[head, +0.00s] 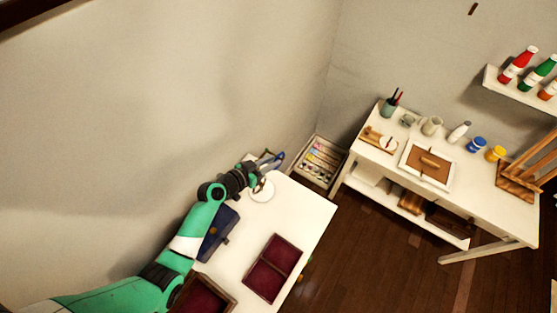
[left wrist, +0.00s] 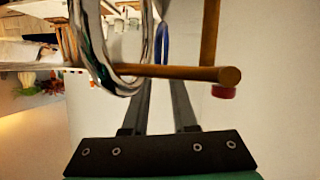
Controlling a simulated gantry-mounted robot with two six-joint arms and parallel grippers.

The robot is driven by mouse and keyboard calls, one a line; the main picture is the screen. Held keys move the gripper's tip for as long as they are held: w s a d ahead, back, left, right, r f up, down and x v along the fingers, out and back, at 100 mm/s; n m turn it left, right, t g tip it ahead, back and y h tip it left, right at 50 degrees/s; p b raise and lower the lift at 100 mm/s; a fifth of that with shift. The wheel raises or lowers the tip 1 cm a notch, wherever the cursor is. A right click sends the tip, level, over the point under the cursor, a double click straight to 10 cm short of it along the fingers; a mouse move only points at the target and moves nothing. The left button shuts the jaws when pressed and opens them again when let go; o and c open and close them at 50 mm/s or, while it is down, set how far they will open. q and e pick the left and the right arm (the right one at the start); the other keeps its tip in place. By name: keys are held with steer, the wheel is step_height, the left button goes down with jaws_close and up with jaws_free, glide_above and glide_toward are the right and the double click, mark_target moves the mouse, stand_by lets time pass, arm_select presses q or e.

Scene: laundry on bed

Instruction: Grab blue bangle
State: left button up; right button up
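In the head view my left gripper (head: 272,163) is over the far end of the white table, above a round white base (head: 262,190). In the left wrist view a wooden bar stand (left wrist: 165,72) crosses in front of my left gripper (left wrist: 158,45). The blue bangle (left wrist: 162,42) is a narrow blue loop between the far ends of the fingers, beyond the bar. The fingers look apart; contact with the bangle cannot be told. A larger black, white and green striped bangle (left wrist: 96,62) hangs around the bar, closer to the camera. My right gripper is not in view.
On the white table (head: 302,207) lie a dark blue case (head: 217,236) beside my left arm, an open dark red box (head: 273,268) and a wooden-edged red tray (head: 203,297). A wall is close on the left.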

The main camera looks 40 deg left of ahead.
arm_select(q)
steer(key=shift+w+f, duration=0.1)
steer(key=shift+w, duration=0.05)
jaws_close()
stand_by(0.4)
steer(key=w+d+r+b, duration=0.1)
steer(key=d, duration=0.8)
steer(key=w+d+r+b, duration=0.1)
steer(key=d+r, duration=0.1)
steer(key=d, duration=0.6)
steer(key=shift+w+d+r, duration=0.25)
steer(key=shift+w+d, duration=0.15)
